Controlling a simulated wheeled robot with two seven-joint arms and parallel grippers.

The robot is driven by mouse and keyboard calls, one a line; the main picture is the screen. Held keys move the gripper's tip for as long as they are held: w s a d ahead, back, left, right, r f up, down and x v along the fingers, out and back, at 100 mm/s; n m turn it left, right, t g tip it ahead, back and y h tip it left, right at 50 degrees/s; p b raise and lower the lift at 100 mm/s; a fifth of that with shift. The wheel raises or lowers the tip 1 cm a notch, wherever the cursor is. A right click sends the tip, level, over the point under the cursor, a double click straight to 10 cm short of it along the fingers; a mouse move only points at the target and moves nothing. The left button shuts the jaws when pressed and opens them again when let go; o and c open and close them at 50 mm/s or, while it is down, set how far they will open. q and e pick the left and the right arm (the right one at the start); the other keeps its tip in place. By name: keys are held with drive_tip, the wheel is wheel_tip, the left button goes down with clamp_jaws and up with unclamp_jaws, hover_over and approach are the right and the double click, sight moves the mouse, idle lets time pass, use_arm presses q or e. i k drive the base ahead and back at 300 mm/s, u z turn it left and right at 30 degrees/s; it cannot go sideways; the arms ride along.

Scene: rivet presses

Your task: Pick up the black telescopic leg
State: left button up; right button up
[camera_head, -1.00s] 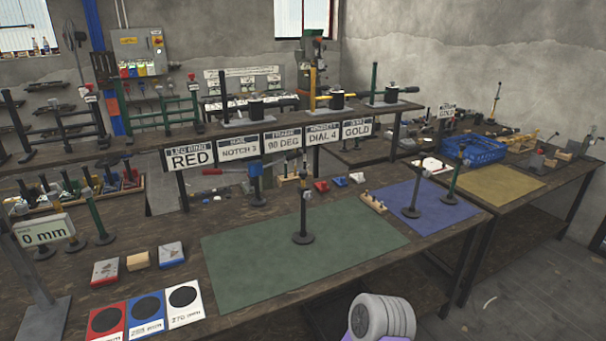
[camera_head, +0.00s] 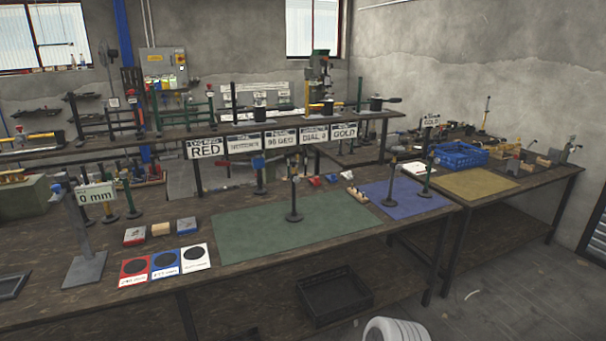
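A black telescopic leg (camera_head: 294,201) stands upright on its round foot on the green mat (camera_head: 250,235) at the middle of the bench. Another dark leg (camera_head: 390,183) stands on the blue mat (camera_head: 408,203), with a green leg (camera_head: 427,177) at that mat's right edge. A dark leg with a blue top (camera_head: 259,178) stands behind the green mat. Several more legs, including a green one (camera_head: 129,197), stand at the left behind the 0 mm sign (camera_head: 95,194). Neither of my grippers is in view.
Red, blue and white cards (camera_head: 165,264) lie left of the green mat. Small blocks (camera_head: 160,229) sit behind them. A raised shelf (camera_head: 230,130) with labels such as RED and GOLD runs behind. A dark crate (camera_head: 335,296) is below the bench. A blue basket (camera_head: 460,156) stands right.

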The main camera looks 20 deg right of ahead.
sight(294, 216)
drive_tip(key=z, duration=1.45)
drive_tip(key=i, duration=1.5)
drive_tip(key=u, duration=0.55)
drive_tip(key=i, duration=0.95)
drive_tip(key=u, duration=0.95)
